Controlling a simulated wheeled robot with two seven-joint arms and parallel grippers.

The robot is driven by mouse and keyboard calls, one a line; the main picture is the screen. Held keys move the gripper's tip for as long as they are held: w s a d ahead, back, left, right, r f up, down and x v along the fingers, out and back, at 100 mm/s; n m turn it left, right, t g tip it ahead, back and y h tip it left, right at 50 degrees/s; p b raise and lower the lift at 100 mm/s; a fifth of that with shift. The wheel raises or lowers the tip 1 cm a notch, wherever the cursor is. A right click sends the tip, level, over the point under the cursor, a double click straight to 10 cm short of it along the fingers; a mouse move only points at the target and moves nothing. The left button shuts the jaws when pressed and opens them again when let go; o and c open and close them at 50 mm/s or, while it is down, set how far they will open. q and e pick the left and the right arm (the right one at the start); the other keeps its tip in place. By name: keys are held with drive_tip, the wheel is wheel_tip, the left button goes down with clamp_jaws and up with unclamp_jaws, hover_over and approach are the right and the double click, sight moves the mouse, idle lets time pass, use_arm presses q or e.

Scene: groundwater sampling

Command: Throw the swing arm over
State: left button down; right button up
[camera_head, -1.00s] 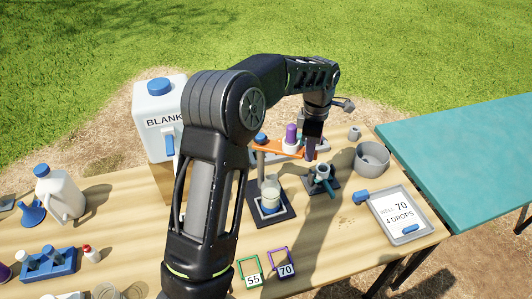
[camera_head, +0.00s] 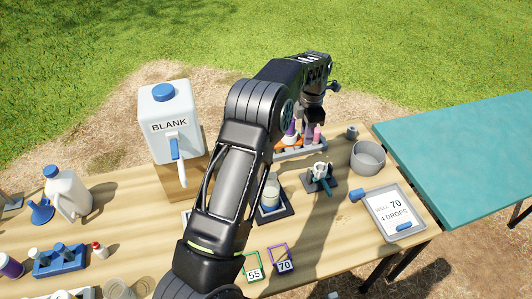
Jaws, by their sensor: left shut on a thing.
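My left arm reaches up from the bottom middle and bends over the table. My left gripper (camera_head: 308,134) points down at the back of the table and is shut on the orange swing arm (camera_head: 287,143). Only small parts of the swing arm show, because my arm hides its post and most of its length. A purple-topped bottle (camera_head: 290,130) stands at the swing arm, partly hidden. A glass jar (camera_head: 271,192) on a dark base stands in front, partly behind my arm. My right gripper is not in view.
A teal valve-like fitting (camera_head: 321,178) stands on a dark plate right of the jar. A grey bowl (camera_head: 368,158) and a tray with a card (camera_head: 397,215) are at the right. The white BLANK container (camera_head: 170,120) stands left. Tags 55 (camera_head: 254,274) and 70 (camera_head: 284,266) are at the front.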

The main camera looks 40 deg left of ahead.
use_arm(q)
drive_tip(key=shift+w, duration=0.15)
drive_tip(key=shift+w+a+n, duration=0.5)
drive_tip(key=shift+a+n, duration=0.15)
drive_tip(key=shift+n, duration=0.05)
idle(0.4)
drive_tip(key=c, duration=1.3)
unclamp_jaws()
